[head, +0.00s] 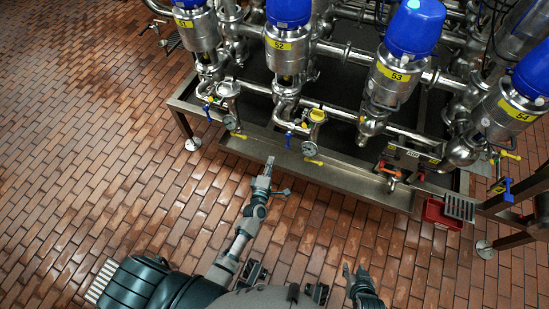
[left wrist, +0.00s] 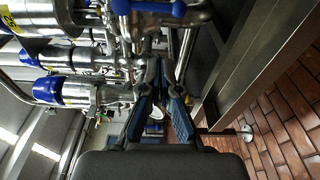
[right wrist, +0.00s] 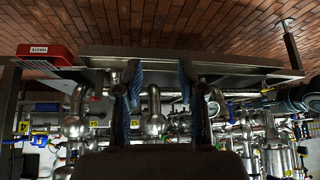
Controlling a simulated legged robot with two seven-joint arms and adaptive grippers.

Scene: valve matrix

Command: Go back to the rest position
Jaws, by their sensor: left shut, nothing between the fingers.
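My left gripper (head: 269,166) is stretched forward in the head view, just in front of the front edge of the valve skid. Its fingers are shut with nothing between them; they also show in the left wrist view (left wrist: 160,90), pointing toward pipes and valves. My right gripper (head: 352,272) is low in the head view, close to my body and well back from the skid. In the right wrist view its two fingers (right wrist: 160,80) stand wide apart with nothing held between them. Both grippers look clear of the equipment.
The valve skid's metal tray edge (head: 330,172) runs across in front of me, with blue-topped valves (head: 405,40), a yellow handle (head: 313,161) and a blue handle (head: 289,139). A red box (head: 440,214) is at its right front. Brick floor (head: 120,150) is open at left.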

